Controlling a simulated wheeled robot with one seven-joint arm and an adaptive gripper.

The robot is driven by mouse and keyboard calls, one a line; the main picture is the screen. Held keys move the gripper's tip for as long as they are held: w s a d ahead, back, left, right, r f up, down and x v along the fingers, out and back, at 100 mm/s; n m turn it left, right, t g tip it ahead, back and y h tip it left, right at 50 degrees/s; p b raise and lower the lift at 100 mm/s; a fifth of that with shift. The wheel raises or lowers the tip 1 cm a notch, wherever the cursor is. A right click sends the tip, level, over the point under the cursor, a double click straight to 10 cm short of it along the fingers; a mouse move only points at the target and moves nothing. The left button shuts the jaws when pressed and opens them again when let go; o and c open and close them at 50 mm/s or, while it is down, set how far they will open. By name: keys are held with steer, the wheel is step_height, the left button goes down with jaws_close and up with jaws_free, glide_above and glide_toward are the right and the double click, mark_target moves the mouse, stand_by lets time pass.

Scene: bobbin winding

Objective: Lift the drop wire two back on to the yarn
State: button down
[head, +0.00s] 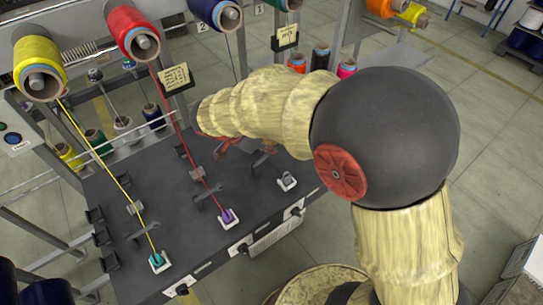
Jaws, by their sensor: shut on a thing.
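My gripper (226,147) shows only in part, its reddish fingers low over the dark table just right of the red yarn (176,125). It is shut on what seems to be the drop wire, which is too small and covered to make out. My arm hides part of the area around it. The red yarn runs from the red bobbin (132,30) down to a purple piece (228,217). Along it stand a small grey block (197,173) and a dark forked lever (205,194).
The yellow yarn (105,167) runs from the yellow bobbin (38,65) to a teal piece (157,261). A blue bobbin (222,14) hangs further right. The dark table (185,235) holds more levers and a pale fitting (287,181). A yellow note (175,77) hangs above it.

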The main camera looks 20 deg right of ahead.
steer(key=shift+a+r+h+b, duration=0.15)
steer(key=shift+a+h+b, duration=0.15)
steer(key=shift+h+b, duration=0.35)
steer(key=shift+r, duration=0.1)
steer(key=c, duration=1.9)
jaws_free()
steer(key=v, duration=1.2)
steer(key=shift+s, duration=0.25)
steer(key=shift+c, duration=0.3)
